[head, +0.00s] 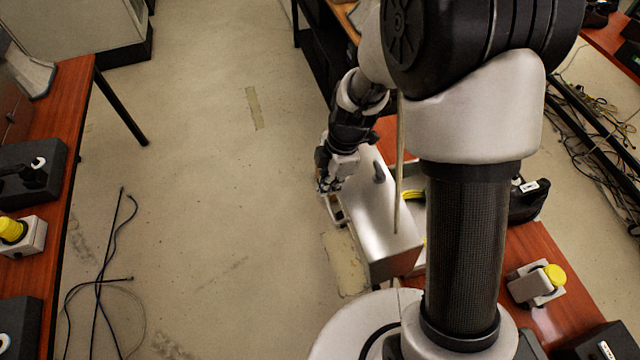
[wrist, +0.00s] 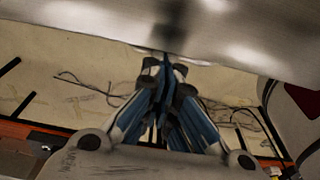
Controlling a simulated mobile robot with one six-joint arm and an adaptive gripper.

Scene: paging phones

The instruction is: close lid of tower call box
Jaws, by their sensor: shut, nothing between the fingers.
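The tower call box stands on the reddish-brown table beside my column. Its silver lid (head: 372,215) is open and tilted out over the floor side, with a small dark knob on it. Part of the box's pale inside (head: 408,178) with something yellow shows behind the lid. My arm and column hide much of the box. My gripper (head: 327,184) is at the lid's outer left edge. In the wrist view my gripper (wrist: 166,68) is shut and empty, its tips close to the lid's metal face (wrist: 215,30); I cannot tell whether they touch.
A yellow-buttoned box (head: 538,284) and a black phone (head: 528,200) are on the table to the right. Another table (head: 72,95) with phones stands at the left. Black cables (head: 100,280) lie on the floor; the middle floor is clear.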

